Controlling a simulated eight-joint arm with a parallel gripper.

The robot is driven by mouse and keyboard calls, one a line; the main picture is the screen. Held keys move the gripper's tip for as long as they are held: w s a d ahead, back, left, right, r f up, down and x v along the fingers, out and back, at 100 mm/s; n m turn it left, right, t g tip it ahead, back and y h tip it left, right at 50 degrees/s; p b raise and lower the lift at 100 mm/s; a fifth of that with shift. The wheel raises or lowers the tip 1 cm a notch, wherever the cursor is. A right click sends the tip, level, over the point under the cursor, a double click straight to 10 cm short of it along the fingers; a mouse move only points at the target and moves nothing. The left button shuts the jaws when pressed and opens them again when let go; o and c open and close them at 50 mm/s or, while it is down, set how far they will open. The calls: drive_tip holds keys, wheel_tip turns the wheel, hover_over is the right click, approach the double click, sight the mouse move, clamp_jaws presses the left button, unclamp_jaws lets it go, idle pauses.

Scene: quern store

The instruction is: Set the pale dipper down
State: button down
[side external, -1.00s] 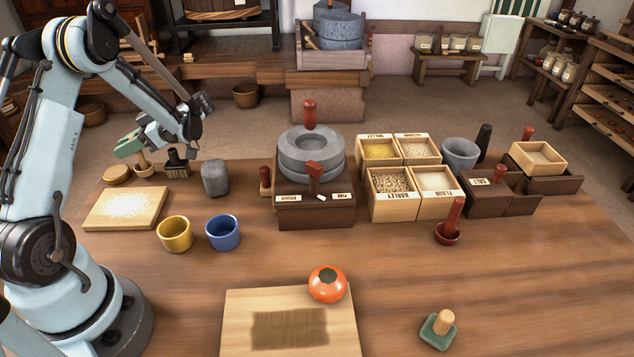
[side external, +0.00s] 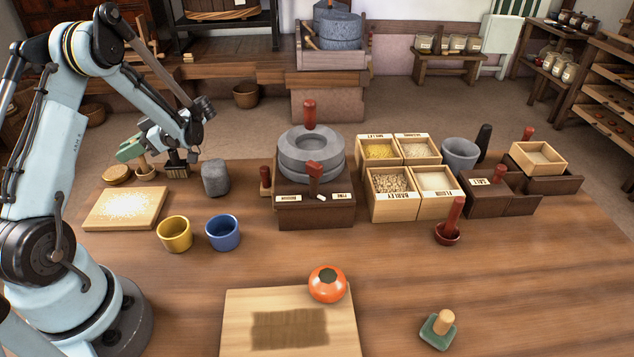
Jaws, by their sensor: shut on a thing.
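The pale dipper (side external: 145,171) is a small light-wood piece at the far left of the table, with its short handle pointing up. My gripper (side external: 141,157), with a green part beside it, is shut on the dipper's upper end from above. The dipper looks upright, with its bottom at or very close to the table top. I cannot tell whether it touches the wood. The jaws hide most of its handle.
A dark brush (side external: 177,164) stands close right of the dipper, and a round wooden lid (side external: 116,174) lies close left. A floured board (side external: 126,208) lies in front. A grey stone (side external: 215,178) stands further right.

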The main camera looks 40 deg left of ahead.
drive_tip(key=c, duration=0.9)
unclamp_jaws()
drive_tip(key=shift+f, duration=0.1)
drive_tip(key=shift+w+d, duration=0.15)
drive_tip(key=shift+w, duration=0.1)
drive_tip(key=v, duration=0.2)
drive_tip(key=shift+w+d+r, duration=0.15)
drive_tip(key=shift+w+r, duration=0.1)
drive_tip(key=shift+r, duration=0.05)
drive_tip(key=w+d+r+m+t, duration=0.3)
drive_tip(key=d+r+m+t, duration=0.25)
drive_tip(key=r+m, duration=0.3)
drive_tip(key=d+m+t+h, duration=0.2)
drive_tip(key=d+m+t, duration=0.2)
drive_tip(key=d+m, duration=0.2)
drive_tip(key=d+m+t+h, duration=0.3)
drive_tip(key=d+m, duration=0.4)
drive_tip(key=d, duration=0.4)
drive_tip(key=w+d+m+t+h, duration=0.1)
drive_tip(key=d+m+t+h, duration=0.2)
drive_tip(key=d+m+t, duration=0.2)
drive_tip(key=shift+d+f+m+t, duration=0.2)
drive_tip(key=shift+d+m, duration=0.4)
drive_tip(key=shift+d, duration=0.3)
drive_tip(key=shift+d+f+m+t, duration=0.2)
drive_tip(key=shift+d+m, duration=0.35)
drive_tip(key=shift+d, duration=0.3)
